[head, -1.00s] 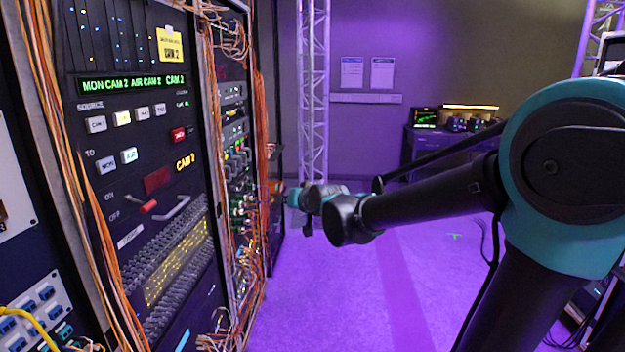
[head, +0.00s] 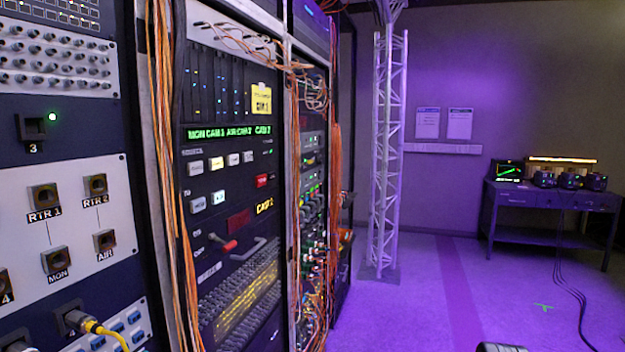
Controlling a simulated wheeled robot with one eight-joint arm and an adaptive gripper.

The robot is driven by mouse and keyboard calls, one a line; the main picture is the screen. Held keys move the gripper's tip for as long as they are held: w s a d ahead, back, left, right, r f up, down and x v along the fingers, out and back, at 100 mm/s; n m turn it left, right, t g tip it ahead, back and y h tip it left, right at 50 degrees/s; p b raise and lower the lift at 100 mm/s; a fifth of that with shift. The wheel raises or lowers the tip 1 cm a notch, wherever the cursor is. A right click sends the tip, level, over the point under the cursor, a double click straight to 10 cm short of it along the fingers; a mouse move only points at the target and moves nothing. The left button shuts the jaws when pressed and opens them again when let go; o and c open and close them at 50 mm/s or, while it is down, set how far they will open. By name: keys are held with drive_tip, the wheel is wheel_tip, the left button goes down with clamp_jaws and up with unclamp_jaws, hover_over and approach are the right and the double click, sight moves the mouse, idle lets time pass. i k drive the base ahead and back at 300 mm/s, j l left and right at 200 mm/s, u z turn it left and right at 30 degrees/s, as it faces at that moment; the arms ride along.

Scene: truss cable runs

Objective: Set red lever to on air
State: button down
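The red lever (head: 230,245) sticks out of the middle rack panel, below the source and to buttons. Its red handle points down and to the right from a dark pivot, beside small ON and OFF labels. The labels are small, and I cannot tell for certain which one it is set at. A grey bar handle (head: 250,248) is just right of it. My gripper is not in view; only a dark and pale part, likely of my arm, shows at the bottom edge.
Orange cables (head: 168,170) hang down the rack post left of the lever panel. A nearer panel (head: 25,215) with square sockets and a yellow cable (head: 105,331) fills the left. A truss tower (head: 385,160) and a desk (head: 548,205) stand behind. The purple floor is open.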

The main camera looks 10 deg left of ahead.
sight(228, 247)
drive_tip(key=u, duration=1.45)
